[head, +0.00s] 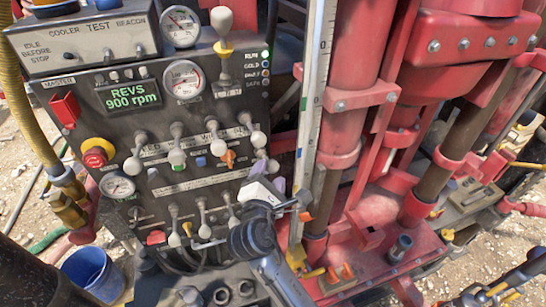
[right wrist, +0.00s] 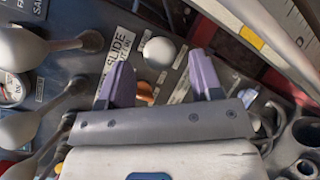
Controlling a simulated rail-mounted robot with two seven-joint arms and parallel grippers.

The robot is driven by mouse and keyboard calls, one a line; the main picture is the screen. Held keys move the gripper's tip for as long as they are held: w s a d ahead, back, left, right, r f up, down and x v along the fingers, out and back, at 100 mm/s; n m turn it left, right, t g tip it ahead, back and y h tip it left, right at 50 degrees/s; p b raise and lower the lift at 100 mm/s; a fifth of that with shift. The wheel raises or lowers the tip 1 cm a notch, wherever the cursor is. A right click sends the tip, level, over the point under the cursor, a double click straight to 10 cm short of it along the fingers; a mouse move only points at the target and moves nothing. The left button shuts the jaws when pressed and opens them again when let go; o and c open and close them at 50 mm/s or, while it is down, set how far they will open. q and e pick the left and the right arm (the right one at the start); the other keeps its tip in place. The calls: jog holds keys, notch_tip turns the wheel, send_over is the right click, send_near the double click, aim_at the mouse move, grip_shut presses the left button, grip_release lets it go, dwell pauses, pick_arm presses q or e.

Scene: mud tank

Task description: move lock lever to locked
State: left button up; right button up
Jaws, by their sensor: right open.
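The control panel (head: 112,193) carries rows of levers with pale knobs. A small orange lever (head: 228,158) sits at the right of its middle row; I cannot read a label naming it the lock lever. My right gripper (head: 270,177) is at the panel's lower right edge, to the right of and below that lever. In the right wrist view its two purple fingers (right wrist: 159,65) are apart. An orange piece (right wrist: 146,92) and a white ball knob (right wrist: 159,52) show in the gap between them, with no visible grip on either.
Several pale-knobbed levers (right wrist: 32,45) crowd the left of the wrist view. A tall graduated rail (head: 314,90) and red mast parts (head: 362,60) stand just right of the panel. A blue bucket (head: 90,272) stands at lower left.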

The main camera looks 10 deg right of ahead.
aim_at(274, 161)
jog(key=shift+p+x, duration=0.45)
jog(key=shift+x, duration=2.4)
grip_shut()
